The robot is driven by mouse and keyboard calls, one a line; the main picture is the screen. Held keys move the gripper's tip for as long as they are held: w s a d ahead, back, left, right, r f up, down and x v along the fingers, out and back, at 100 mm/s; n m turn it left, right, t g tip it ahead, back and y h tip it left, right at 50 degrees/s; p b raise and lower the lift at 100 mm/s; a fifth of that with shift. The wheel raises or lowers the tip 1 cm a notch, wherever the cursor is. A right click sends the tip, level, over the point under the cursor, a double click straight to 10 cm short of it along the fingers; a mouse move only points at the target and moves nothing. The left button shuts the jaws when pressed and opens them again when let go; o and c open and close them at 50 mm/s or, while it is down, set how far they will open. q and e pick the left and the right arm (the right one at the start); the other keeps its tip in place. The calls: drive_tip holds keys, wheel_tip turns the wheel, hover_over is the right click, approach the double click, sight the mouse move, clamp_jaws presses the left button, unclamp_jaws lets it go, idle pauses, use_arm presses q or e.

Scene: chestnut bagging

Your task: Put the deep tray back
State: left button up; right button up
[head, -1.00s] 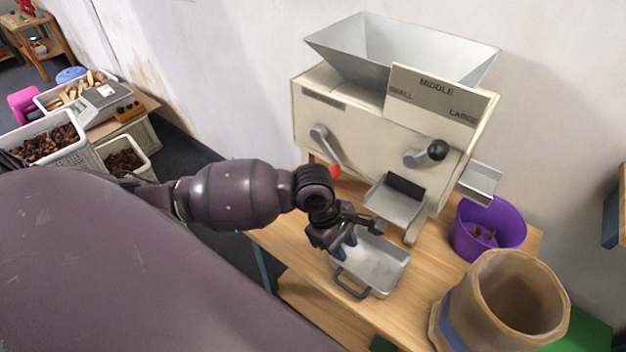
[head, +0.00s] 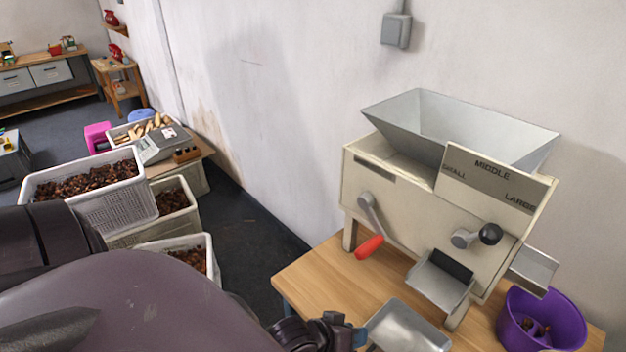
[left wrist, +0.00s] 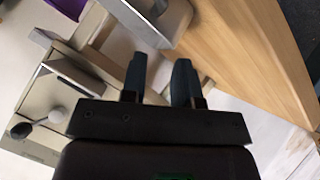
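The metal deep tray (head: 412,326) lies on the wooden table in front of the machine, cut off by the bottom edge of the head view. It looks empty where I see it. A grey metal part at the top of the left wrist view (left wrist: 150,18) seems to be this tray. My left gripper (head: 354,336) is low beside the tray's left edge. In the left wrist view its two blue fingers (left wrist: 160,62) stand apart with nothing seen between them. The tray's handle is not visible now. My right gripper is not in view.
The cream sorting machine (head: 430,215) stands behind the tray, with a front chute (head: 438,285) just above it and a red-tipped lever (head: 369,247). A purple bucket (head: 540,318) is at right. Chestnut crates (head: 120,205) stand at left. The table's left part is clear.

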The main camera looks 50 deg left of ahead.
use_arm(q)
drive_tip(key=s+a+f+m+t+y, duration=0.1)
drive_tip(key=s+a+f+m+y, duration=0.1)
drive_tip(key=s+a+m, duration=0.3)
drive_tip(key=shift+s+a+f+y, duration=0.2)
drive_tip(key=shift+s+a+y, duration=0.1)
drive_tip(key=shift+s+y, duration=0.35)
drive_tip(key=shift+w, duration=0.1)
idle(0.7)
